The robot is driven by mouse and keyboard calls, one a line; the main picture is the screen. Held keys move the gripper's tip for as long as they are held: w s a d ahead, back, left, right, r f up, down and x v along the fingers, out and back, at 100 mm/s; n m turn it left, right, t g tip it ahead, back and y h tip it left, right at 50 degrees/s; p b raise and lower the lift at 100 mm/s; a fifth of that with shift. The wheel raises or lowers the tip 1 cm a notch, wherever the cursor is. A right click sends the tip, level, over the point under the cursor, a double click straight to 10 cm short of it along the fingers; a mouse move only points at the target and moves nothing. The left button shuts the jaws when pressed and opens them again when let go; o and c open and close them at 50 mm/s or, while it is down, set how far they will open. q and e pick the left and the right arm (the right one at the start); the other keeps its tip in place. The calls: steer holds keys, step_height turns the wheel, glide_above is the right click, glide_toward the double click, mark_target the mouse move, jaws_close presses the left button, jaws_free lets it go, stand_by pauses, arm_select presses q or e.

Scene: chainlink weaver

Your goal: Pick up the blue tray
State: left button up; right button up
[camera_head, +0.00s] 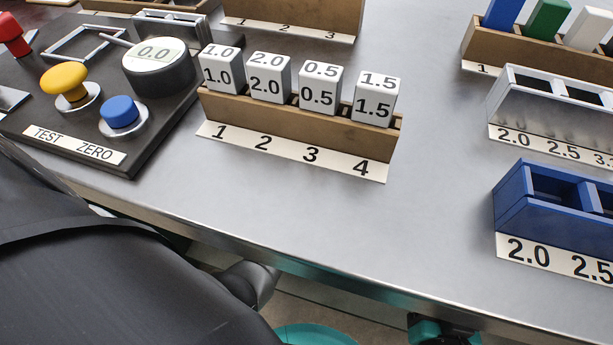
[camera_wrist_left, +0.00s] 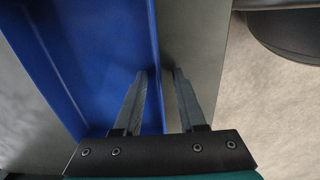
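In the left wrist view a blue tray (camera_wrist_left: 85,45) fills the upper left, with a flat inside and a raised wall along its right side. My left gripper (camera_wrist_left: 158,73) is open at this wall. One finger is on the tray's inner side and the other is outside, over a grey surface. The wall runs between the fingers, with a gap showing beside the outer finger. Whether either finger touches it, I cannot tell. The head view shows neither this flat tray clearly nor my gripper fingers. My right gripper is in neither view.
In the head view a blue compartmented holder (camera_head: 545,215) labelled 2.0 and 2.5 stands at the right, below a metal holder (camera_head: 535,110). A wooden rack (camera_head: 300,122) bears white number blocks. A dark button panel (camera_head: 95,120) lies left. The steel table (camera_head: 420,220) is clear centrally.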

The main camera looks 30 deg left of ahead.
arm_select(q)
jaws_close()
stand_by(1.4)
